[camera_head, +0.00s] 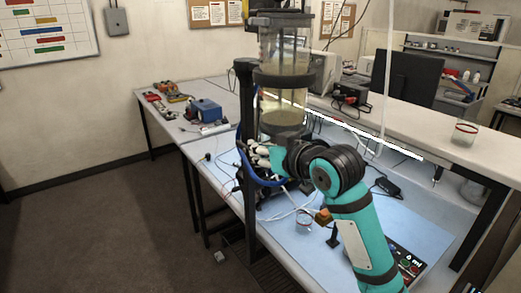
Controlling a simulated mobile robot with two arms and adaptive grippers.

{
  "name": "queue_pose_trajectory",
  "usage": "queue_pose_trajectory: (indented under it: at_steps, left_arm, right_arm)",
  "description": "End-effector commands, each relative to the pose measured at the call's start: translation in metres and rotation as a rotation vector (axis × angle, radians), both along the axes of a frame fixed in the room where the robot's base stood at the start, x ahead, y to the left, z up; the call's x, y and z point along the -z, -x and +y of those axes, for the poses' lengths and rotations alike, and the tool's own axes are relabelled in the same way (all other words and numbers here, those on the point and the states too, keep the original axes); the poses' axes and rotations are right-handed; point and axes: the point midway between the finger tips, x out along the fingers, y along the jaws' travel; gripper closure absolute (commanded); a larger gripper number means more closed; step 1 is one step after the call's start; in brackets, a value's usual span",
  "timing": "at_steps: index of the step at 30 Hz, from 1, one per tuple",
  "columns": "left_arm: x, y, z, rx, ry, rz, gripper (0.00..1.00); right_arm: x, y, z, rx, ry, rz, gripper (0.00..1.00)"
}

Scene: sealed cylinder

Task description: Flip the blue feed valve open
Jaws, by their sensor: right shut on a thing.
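A clear sealed cylinder (284,100) with dark bands stands upright in a black frame above the bench. Cloudy yellowish liquid shows inside it. My right arm reaches up from the lower right, and my right gripper (260,153) is just below the cylinder, beside the black post. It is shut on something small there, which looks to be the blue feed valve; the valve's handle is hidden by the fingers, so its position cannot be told. Blue tubing (252,174) curves below the gripper. My left gripper is not in view.
The blue-topped bench (280,232) carries cables, a small clear cup (303,219) and a black adapter (386,186). A blue box (204,110) sits on the bench behind left. A glass (465,133) stands on the raised shelf at right. Open floor lies at left.

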Motion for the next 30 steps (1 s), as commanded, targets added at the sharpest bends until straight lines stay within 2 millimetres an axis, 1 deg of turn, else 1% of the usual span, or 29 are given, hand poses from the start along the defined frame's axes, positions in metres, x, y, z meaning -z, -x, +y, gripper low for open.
queue_pose_trajectory:
  at_steps: [8,9,15,24,27,30]
  left_arm:
    - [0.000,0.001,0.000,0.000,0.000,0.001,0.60]
    - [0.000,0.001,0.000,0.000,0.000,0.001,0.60]
    - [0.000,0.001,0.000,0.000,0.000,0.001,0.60]
    - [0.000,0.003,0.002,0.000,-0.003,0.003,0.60]
    - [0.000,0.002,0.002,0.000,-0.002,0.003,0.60]
    - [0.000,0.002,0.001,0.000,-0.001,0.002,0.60]
  right_arm:
    - [-0.001,0.000,-0.001,0.002,0.001,-0.005,1.00]
    - [-0.001,0.000,-0.001,0.002,0.001,-0.005,0.91]
    - [-0.001,0.000,-0.001,0.001,0.000,-0.004,0.65]
    - [-0.001,0.002,-0.002,0.001,0.000,-0.002,0.65]
    - [-0.004,0.009,-0.007,0.001,0.000,-0.005,0.65]
    - [-0.009,0.022,-0.017,0.002,0.001,-0.007,0.65]
